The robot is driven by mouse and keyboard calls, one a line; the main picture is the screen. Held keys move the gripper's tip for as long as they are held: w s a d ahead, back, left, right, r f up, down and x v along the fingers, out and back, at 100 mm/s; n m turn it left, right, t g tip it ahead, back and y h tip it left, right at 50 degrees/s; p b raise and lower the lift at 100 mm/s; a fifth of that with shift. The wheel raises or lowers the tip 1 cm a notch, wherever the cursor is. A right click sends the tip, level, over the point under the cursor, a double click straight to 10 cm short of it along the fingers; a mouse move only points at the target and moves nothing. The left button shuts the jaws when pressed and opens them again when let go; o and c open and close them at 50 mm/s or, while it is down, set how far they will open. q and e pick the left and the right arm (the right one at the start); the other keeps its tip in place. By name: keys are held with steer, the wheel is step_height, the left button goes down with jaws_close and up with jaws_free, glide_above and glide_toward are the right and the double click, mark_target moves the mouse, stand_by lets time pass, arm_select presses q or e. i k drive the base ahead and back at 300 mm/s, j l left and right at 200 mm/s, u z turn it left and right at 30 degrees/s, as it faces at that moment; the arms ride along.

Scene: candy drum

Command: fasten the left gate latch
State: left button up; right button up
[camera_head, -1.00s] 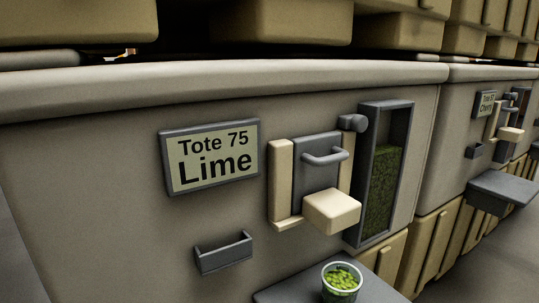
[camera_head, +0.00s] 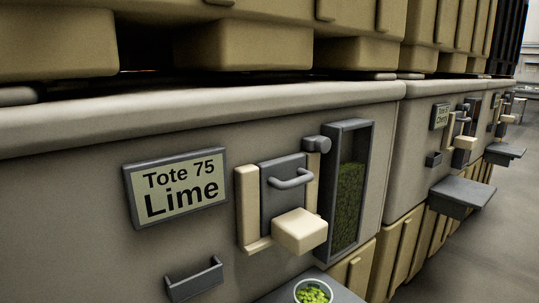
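The grey gate (camera_head: 284,192) with its bar handle (camera_head: 291,179) sits between two cream side rails on the front of the Lime tote. A cream block-shaped spout (camera_head: 299,231) juts out below it. A dark grey knob-like part (camera_head: 317,144), which may be the latch, sits at the gate's upper right, by the top of the right rail. I cannot tell from this view whether it is fastened. Neither of my grippers shows.
A sign (camera_head: 176,187) reads "Tote 75 Lime". A tall window (camera_head: 348,190) shows green candy. A cup of green candy (camera_head: 313,293) stands on a grey shelf (camera_head: 341,291). An empty holder (camera_head: 195,279) is at lower left. More totes and shelves (camera_head: 462,197) recede right beside open floor (camera_head: 470,260).

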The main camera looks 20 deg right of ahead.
mark_target(322, 144)
steer(key=i+l+u, duration=0.15)
steer(key=l+u, duration=0.15)
steer(key=l, duration=0.7)
steer(key=l+u, duration=0.3)
steer(key=l, duration=0.65)
steer(key=i, duration=0.05)
